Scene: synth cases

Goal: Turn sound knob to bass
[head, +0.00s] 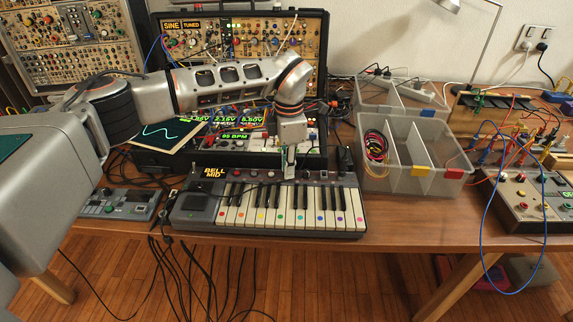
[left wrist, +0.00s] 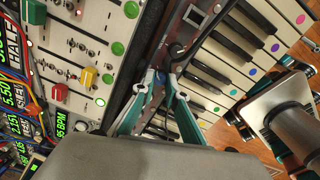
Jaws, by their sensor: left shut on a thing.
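The dark keyboard synth (head: 183,218) stands near the table's front edge, with coloured dots on its white keys. Its display (head: 214,172) reads BELL and MID. My left gripper (head: 290,170) reaches down over the back panel of the keyboard, right of the display. In the left wrist view its teal fingers (left wrist: 166,80) come together at the panel behind the keys (left wrist: 225,70). They are shut on what seems to be a small dark knob, mostly hidden by the fingers. I cannot read the knob's marks. My right gripper is not seen.
Behind the keyboard is a module panel with green displays (head: 236,136) and many cables. A clear divided bin (head: 410,178) stands to the right. A small grey device (head: 122,204) lies to the left. Black cables hang over the front edge.

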